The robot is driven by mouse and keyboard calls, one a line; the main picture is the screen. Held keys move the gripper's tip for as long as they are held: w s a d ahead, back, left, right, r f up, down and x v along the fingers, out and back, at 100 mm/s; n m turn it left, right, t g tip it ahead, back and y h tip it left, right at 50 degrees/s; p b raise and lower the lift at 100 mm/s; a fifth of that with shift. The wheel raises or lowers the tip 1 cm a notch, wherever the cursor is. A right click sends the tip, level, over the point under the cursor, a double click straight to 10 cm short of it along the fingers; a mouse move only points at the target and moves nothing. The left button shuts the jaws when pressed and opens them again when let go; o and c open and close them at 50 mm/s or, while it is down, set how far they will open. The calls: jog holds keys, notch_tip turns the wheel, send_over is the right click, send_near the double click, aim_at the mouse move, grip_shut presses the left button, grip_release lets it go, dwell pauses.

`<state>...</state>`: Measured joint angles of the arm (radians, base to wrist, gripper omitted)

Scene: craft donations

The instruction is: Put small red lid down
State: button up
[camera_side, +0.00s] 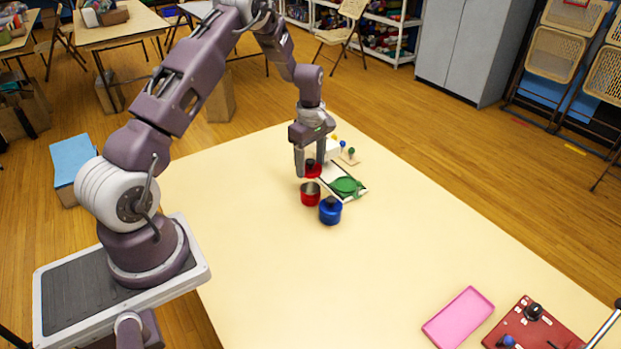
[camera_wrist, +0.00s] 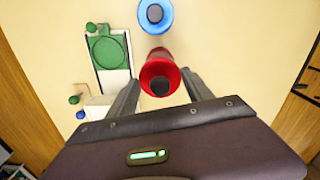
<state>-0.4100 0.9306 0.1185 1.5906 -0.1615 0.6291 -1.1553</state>
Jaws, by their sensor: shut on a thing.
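The small red lid (camera_side: 313,170) with a black knob is between the fingers of my gripper (camera_side: 309,171), which is shut on it. It is held above the table, just behind and above the small red pot (camera_side: 310,196) in the side view. In the wrist view, the red lid (camera_wrist: 147,84) and its dark knob show between the fingertips of my gripper (camera_wrist: 161,73). The lid partly overlaps the red pot there, so the exact gap between them is hard to tell.
A blue pot (camera_side: 330,213) with a dark knob stands close in front of the red pot. A white tray (camera_side: 359,196) with a green lid (camera_side: 346,186) lies to the right. A pink tray (camera_side: 459,318) and a red board (camera_side: 530,325) lie at the near right. The table's middle is clear.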

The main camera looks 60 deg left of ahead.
jog(key=r, duration=0.1)
jog(key=a+r, duration=0.1)
jog(key=shift+w+r, duration=0.1)
jog(key=shift+r, duration=0.2)
jog(key=a, duration=0.2)
send_over(282, 169)
notch_tip(282, 169, down, 3)
notch_tip(282, 169, down, 10)
jog(key=shift+f, duration=0.1)
jog(key=o, duration=1)
jog(key=shift+f, duration=0.1)
jog(key=shift+o, duration=0.2)
